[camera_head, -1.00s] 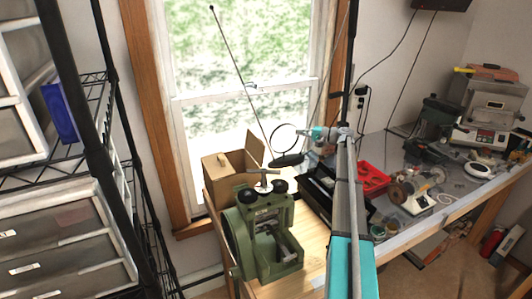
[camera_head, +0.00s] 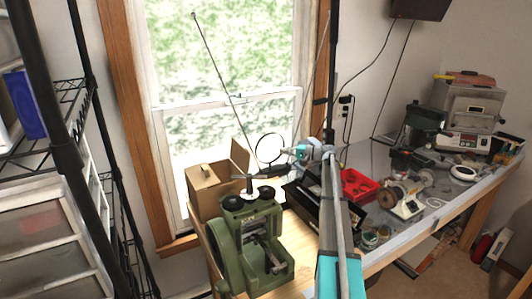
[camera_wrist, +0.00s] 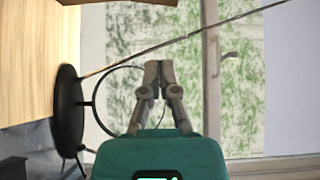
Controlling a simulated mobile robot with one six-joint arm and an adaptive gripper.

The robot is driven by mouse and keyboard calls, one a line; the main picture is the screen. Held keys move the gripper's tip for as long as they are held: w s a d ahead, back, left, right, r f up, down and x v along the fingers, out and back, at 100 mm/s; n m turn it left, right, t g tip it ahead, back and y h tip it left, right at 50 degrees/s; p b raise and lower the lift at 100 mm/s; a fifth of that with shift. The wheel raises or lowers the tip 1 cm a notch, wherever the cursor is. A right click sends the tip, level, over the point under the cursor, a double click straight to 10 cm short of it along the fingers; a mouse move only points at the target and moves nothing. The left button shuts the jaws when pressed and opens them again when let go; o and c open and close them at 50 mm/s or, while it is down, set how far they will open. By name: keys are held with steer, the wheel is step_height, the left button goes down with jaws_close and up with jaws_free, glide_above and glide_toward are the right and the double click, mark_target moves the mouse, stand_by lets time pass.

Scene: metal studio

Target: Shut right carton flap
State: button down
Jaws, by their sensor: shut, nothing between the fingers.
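A brown cardboard carton (camera_head: 208,197) stands on the wooden bench by the window. Its right flap (camera_head: 241,158) stands upright; the left part of its top looks covered. My gripper (camera_head: 286,151) is to the right of the flap, clearly apart from it in the head view, small and partly hard to make out. In the wrist view my gripper (camera_wrist: 158,68) has its fingertips together with nothing between them, pointing toward the window. The carton cannot be clearly made out in the wrist view.
A green machine (camera_head: 250,245) stands in front of the carton. A ring on a stand (camera_head: 270,148) is close to my gripper; its black round base (camera_wrist: 68,118) shows in the wrist view. A red tray (camera_head: 358,187) lies right of my arm. Wire shelving (camera_head: 75,120) is at left.

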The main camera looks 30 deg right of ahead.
mark_target(243, 156)
steer(key=s+a+x, duration=0.2)
steer(key=x, duration=1)
steer(key=shift+a, duration=0.15)
steer(key=shift+w, duration=0.1)
steer(key=shift+a, duration=0.1)
